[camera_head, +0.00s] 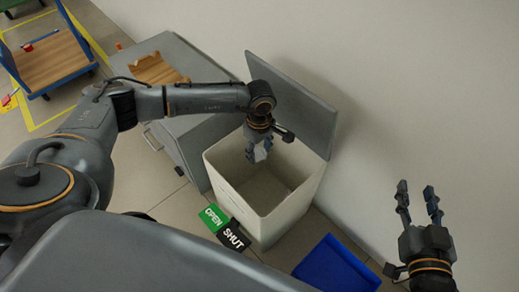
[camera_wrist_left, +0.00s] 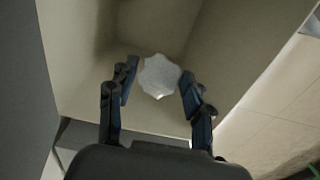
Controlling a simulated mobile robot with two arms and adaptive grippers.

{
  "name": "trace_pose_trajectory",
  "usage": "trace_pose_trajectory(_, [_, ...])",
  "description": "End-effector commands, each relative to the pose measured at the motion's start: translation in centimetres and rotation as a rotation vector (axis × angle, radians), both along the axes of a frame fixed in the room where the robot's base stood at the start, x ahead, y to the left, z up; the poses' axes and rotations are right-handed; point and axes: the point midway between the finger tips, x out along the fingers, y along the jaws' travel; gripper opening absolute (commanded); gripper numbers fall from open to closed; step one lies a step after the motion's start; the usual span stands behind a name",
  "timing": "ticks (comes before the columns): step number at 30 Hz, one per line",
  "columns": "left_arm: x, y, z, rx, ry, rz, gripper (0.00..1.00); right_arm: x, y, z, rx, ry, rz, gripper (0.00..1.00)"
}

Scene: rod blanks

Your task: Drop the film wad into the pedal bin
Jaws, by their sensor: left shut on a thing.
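The pedal bin (camera_head: 291,216) is a tall cream box. Its grey lid (camera_head: 298,101) stands raised against the wall and the mouth is open. My left gripper (camera_head: 259,153) points down over the mouth, shut on the whitish film wad (camera_wrist_left: 159,76). The wad shows between the fingertips in the left wrist view, with the inner walls of the bin (camera_wrist_left: 215,45) around it. The bin looks empty where I can see inside. My right gripper (camera_head: 417,195) is open and empty, right of the bin.
A green OPEN plate (camera_head: 213,216) and a black SHUT plate (camera_head: 234,236) are by the bin's foot. A blue tray (camera_head: 336,268) lies at the front right. A grey cabinet (camera_head: 187,125) with torn cardboard (camera_head: 157,69) stands left. A blue-framed cart (camera_head: 52,62) is further back.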

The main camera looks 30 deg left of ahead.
Motion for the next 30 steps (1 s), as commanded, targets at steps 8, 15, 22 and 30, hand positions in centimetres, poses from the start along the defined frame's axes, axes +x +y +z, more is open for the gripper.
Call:
trace_pose_trajectory(8, [0.0,0.0,0.0,0.000,0.000,0.000,0.38,0.0,0.0,0.2,0.002,-0.008,0.000,0.40])
trace_pose_trajectory(15, [0.0,0.0,0.0,0.000,0.000,0.000,0.77,0.0,0.0,0.1,0.002,-0.007,0.000,0.40])
trace_pose_trajectory(22, [0.0,0.0,0.0,0.000,0.000,0.000,0.77,0.0,0.1,0.1,0.002,-0.006,0.001,0.40])
trace_pose_trajectory(30, [0.1,0.0,3.4,0.000,-0.004,-0.001,0.77,0.0,0.1,0.1,0.002,-0.006,0.001,0.40])
